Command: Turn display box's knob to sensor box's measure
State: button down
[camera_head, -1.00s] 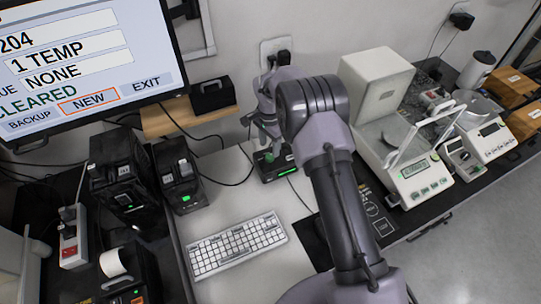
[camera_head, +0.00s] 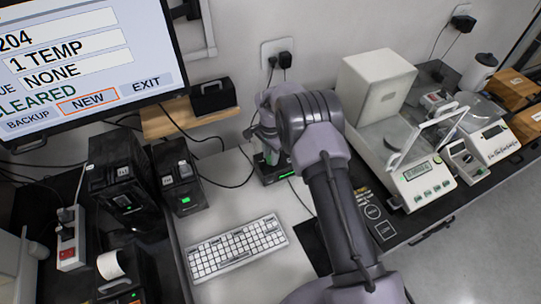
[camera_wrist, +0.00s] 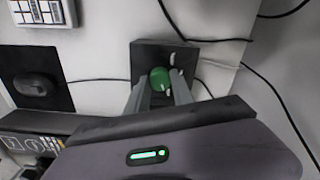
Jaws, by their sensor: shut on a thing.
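A small dark box (camera_head: 268,178) with a green lit strip stands on the white tabletop against the wall; I take it for the display box. Its green knob (camera_wrist: 160,76) shows in the wrist view, between my fingertips. My gripper (camera_wrist: 160,90) is shut on this knob, with one finger on each side. In the head view my gripper (camera_head: 264,144) is over the box and hides the knob. The knob's marks and any reading are too small to make out. A black box (camera_head: 212,99) sits on the wooden shelf; I cannot tell whether it is the sensor box.
A white keyboard (camera_head: 238,248) lies in front of the dark box. A large monitor (camera_head: 90,60) is at upper left. Black devices (camera_head: 178,175) stand at left. A balance (camera_head: 408,180) with a glass cover stands right of my arm. Cables run across the tabletop near the box.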

jog(key=n+b, duration=0.1)
jog(key=n, duration=0.6)
jog(key=shift+n, duration=0.3)
jog(key=n, duration=0.3)
jog(key=shift+n, duration=0.3)
jog(key=n, duration=0.3)
jog(key=shift+n, duration=0.3)
jog(key=n, duration=0.4)
jog(key=shift+n, duration=0.3)
jog(key=shift+n+p, duration=0.4)
jog(key=shift+n, duration=1.8)
